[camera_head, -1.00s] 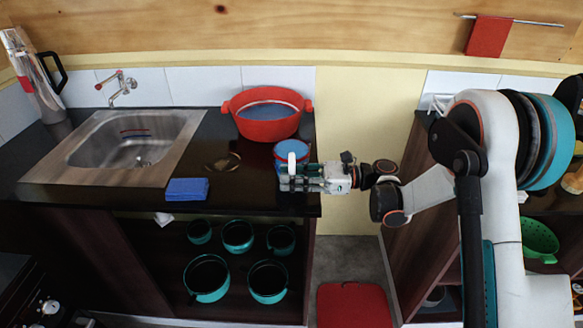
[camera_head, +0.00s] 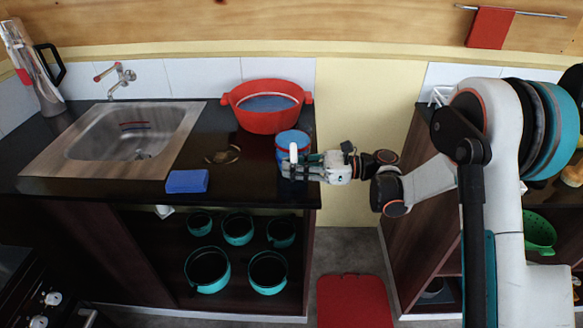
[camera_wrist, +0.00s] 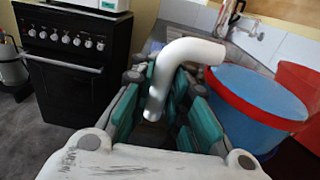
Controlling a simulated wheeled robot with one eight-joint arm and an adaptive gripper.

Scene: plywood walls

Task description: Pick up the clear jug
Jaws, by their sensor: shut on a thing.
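A small round jug (camera_head: 293,138) with a blue body and red rim is at the right end of the dark counter. Its white bent handle (camera_head: 293,153) faces me. The jug (camera_wrist: 255,105) fills the right side of the wrist view, its handle (camera_wrist: 180,62) passing between the teal finger pads. My gripper (camera_head: 300,167) is shut on the handle, reaching in from the right. The fingers hide the jug's lower part and base, so I cannot tell whether it touches the counter. In the wrist view my gripper (camera_wrist: 168,95) is around the handle, beside the body.
A red pot (camera_head: 267,118) stands close behind the jug. A blue sponge (camera_head: 187,181) and the sink (camera_head: 128,143) are to the left. The counter's right end is close by. Several teal pots (camera_head: 238,229) sit on the shelf below.

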